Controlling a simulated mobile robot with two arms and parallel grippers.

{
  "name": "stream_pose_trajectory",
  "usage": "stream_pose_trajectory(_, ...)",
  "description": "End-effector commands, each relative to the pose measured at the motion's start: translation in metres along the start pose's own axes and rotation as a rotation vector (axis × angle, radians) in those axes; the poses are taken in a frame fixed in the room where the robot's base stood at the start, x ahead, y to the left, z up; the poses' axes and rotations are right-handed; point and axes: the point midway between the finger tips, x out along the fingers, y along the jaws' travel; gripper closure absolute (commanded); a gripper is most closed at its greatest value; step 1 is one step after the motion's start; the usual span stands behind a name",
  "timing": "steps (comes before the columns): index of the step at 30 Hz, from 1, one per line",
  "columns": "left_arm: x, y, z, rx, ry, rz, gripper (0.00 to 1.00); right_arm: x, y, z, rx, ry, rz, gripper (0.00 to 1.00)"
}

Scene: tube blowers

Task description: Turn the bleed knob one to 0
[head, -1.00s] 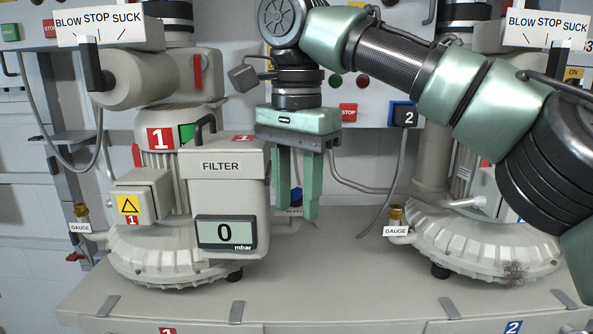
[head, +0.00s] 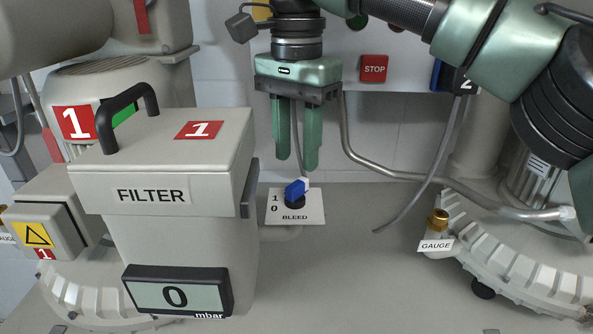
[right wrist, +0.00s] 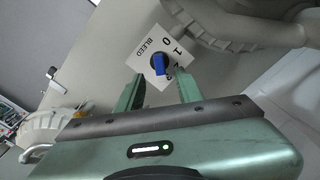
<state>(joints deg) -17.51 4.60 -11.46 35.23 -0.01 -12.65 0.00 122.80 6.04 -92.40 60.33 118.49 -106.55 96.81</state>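The blue bleed knob (head: 295,191) stands on a white plate (head: 312,215) marked 1, 0 and BLEED, right of the filter housing. It also shows in the right wrist view (right wrist: 159,65), framed between the fingertips. I cannot tell for sure which mark it points to. My right gripper (head: 297,163) is open and empty, fingers pointing down just above the knob, and appears not to touch it. My left gripper is not in view.
A grey pipe (head: 390,172) runs behind at right. A brass-topped gauge port (head: 438,222) stands farther right. Bare bench lies between.

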Motion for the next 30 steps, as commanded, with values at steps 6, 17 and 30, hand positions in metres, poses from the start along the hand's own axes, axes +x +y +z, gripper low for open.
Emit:
stream_pose_trajectory(6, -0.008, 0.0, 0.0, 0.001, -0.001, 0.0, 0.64, 0.034, 0.001, 0.0, 0.0, -0.001, 0.003, 0.64)
stream_pose_trajectory(17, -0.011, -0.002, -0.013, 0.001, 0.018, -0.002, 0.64, 0.054, 0.0, 0.0, 0.001, -0.001, -0.001, 0.64)
stream_pose_trajectory(30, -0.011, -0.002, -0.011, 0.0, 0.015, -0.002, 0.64, 0.053, 0.0, 0.0, -0.001, 0.0, -0.001, 1.0)
